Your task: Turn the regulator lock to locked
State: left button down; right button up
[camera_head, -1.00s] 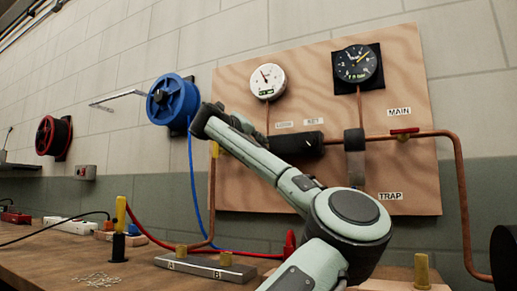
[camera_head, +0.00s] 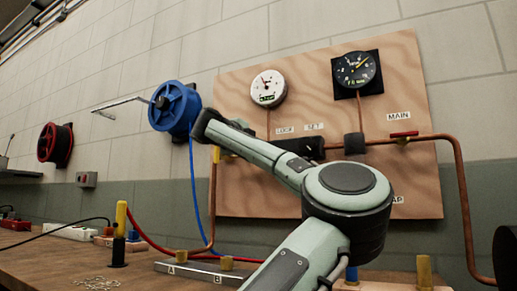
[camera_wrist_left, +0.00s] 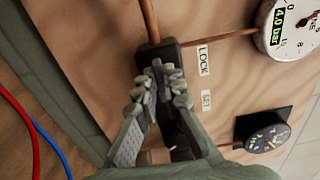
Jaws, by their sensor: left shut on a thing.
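The black regulator (camera_head: 308,147) is on the plywood panel, below the LOCK (camera_head: 285,130) and SET (camera_head: 314,126) labels. My left forearm partly covers it in the head view. In the left wrist view the dark regulator body (camera_wrist_left: 147,58) sits beside the LOCK label (camera_wrist_left: 203,59), with the SET label (camera_wrist_left: 207,100) further down. My left gripper (camera_wrist_left: 164,82) is shut on the regulator lock, with its fingertips at the dark body near LOCK. The fingers hide most of the lock, so its exact setting cannot be told. My right gripper is out of view.
A white gauge (camera_head: 268,88) and a black dial (camera_head: 356,70) are above the regulator. Copper pipe (camera_head: 459,190) and a red-handled valve (camera_head: 404,135) are to the right. A blue reel (camera_head: 175,108) hangs left; a metal block (camera_head: 196,270) lies on the bench.

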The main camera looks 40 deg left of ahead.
pick_arm(q)
jog(key=shift+r, duration=0.3)
jog(key=c, duration=1.7)
grip_release()
jog(key=shift+o, duration=0.3)
jog(key=shift+w+f, duration=0.1)
jog(key=shift+f, duration=0.15)
jog(key=v, duration=1.2)
